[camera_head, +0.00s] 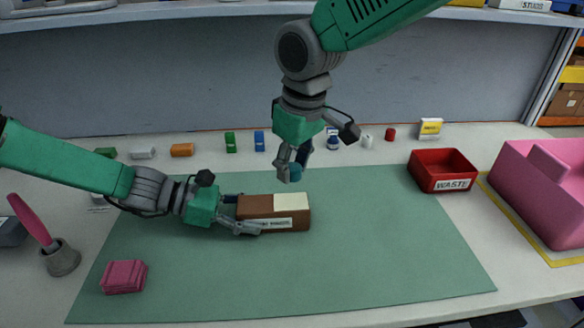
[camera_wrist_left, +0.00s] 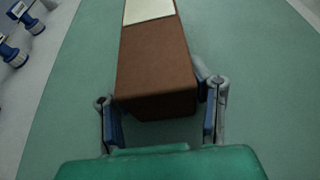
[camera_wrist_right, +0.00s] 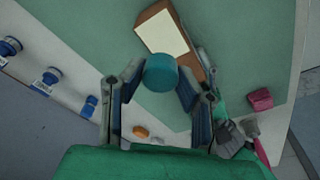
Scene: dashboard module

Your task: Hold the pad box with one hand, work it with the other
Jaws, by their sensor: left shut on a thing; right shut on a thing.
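The pad box (camera_head: 274,212) is a long brown block with a cream pad on its right top and a white label on its front side. It lies on the green mat (camera_head: 390,260). My left gripper (camera_head: 246,212) is shut on its left end, with a finger on each side; the left wrist view shows the same grip on the brown box (camera_wrist_left: 155,75). My right gripper (camera_head: 292,172) is above and behind the box, pointing down. It is shut on a teal round piece (camera_wrist_right: 161,72), which is apart from the box. The cream pad (camera_wrist_right: 163,34) shows beyond it in the right wrist view.
A red waste bin (camera_head: 444,172) and a large pink container (camera_head: 545,190) stand at the right. A pink block (camera_head: 124,277) and a grey cup with a pink-handled tool (camera_head: 60,257) are at the left. Several small coloured items line the back.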

